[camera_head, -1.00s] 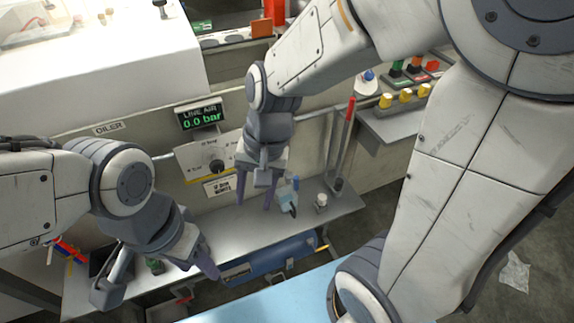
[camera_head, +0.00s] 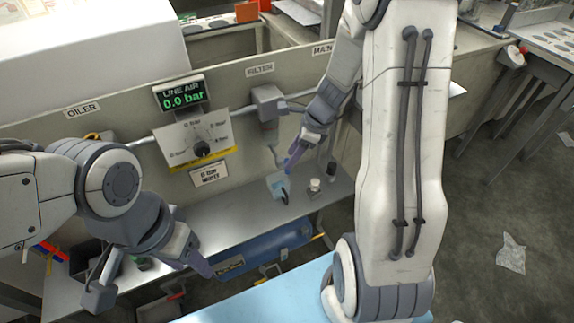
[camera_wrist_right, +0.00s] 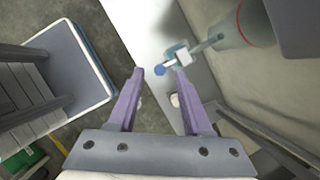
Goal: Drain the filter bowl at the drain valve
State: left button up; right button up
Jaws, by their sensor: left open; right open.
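The filter (camera_head: 268,103) hangs on the pipe under the FILTER label, its bowl (camera_head: 268,135) below the grey head. The bowl (camera_wrist_right: 243,28) also shows in the right wrist view, with a thin stem leading to the drain valve's white body (camera_wrist_right: 182,54) and blue knob (camera_wrist_right: 159,70). My right gripper (camera_head: 294,155) is open beside the valve; in the right wrist view its fingertips (camera_wrist_right: 157,72) lie either side of the blue knob. I cannot tell whether they touch it. A light-blue cup (camera_head: 277,186) stands on the bench below. My left gripper (camera_head: 190,258) is open and empty at lower left.
The gauge reads LINE AIR 0.0 bar (camera_head: 181,95) above a dial panel (camera_head: 196,140). Small jars (camera_head: 315,186) stand on the metal bench (camera_head: 235,218) right of the cup. The OILER label (camera_head: 83,110) is at left.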

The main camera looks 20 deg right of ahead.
aim_at(287, 172)
jog(key=b+x, duration=0.1)
jog(key=x, duration=0.3)
grip_shut()
